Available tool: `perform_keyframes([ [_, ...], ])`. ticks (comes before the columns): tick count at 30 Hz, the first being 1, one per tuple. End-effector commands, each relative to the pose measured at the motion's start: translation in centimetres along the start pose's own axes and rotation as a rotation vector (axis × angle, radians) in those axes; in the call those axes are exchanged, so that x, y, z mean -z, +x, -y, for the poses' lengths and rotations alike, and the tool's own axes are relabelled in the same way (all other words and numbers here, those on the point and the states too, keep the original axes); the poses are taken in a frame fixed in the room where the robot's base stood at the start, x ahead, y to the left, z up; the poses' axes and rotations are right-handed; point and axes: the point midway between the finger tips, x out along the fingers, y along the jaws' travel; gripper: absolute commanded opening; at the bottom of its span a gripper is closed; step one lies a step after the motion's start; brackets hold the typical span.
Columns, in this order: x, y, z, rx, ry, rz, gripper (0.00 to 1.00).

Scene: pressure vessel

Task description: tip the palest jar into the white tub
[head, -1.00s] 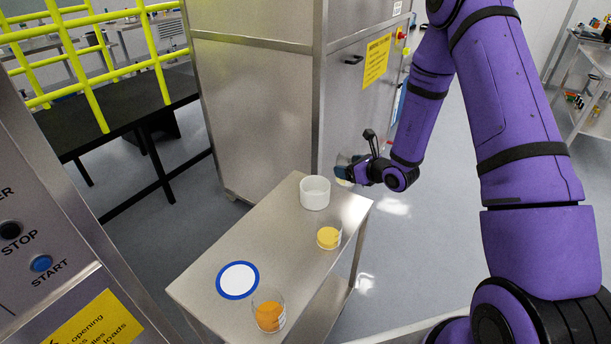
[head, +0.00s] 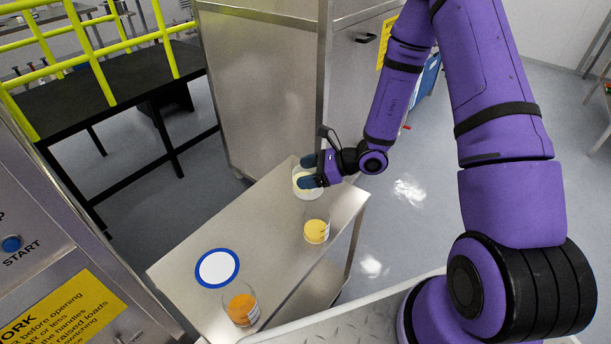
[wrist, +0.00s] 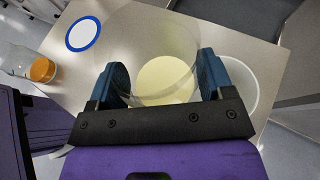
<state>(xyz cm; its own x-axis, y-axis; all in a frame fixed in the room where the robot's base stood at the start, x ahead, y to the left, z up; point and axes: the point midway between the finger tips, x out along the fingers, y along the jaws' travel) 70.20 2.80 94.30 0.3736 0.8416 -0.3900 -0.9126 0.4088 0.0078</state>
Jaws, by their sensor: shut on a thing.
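My gripper (head: 307,171) is shut on a clear jar with pale yellow contents (wrist: 165,80), the palest of the jars in view. The wrist view shows the jar between the two blue fingers, its contents still inside. The white tub (head: 311,194) stands at the far end of the steel table. In the head view the held jar overlaps the tub. In the wrist view the tub (wrist: 243,82) lies to the right of the jar, partly behind the right finger. I cannot tell the exact tilt or height of the jar.
A jar of yellow contents (head: 316,232) stands in front of the tub on the steel table (head: 262,222). A jar of orange contents (head: 241,309) stands at the near end, beside a blue-rimmed white disc (head: 217,268). A steel cabinet (head: 262,90) rises behind the table.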

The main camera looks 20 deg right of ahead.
Motion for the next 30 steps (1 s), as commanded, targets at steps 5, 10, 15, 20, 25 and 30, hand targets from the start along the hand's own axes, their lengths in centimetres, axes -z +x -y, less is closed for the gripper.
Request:
perform_keyframes([
  [5, -0.1, 0.1, -1.6, -0.067, -0.037, 0.007, 0.48],
  [10, -0.1, 0.2, -1.8, -0.074, -0.04, 0.008, 0.48],
  [15, -0.1, 0.1, -1.7, -0.073, -0.04, 0.009, 0.48],
  [20, -0.2, 0.0, -1.5, -0.083, -0.014, 0.015, 0.48],
  [25, -0.5, -0.1, -0.9, -0.123, 0.085, 0.028, 0.48],
  [30, -0.7, -0.3, -0.1, -0.177, 0.215, 0.041, 0.48],
])
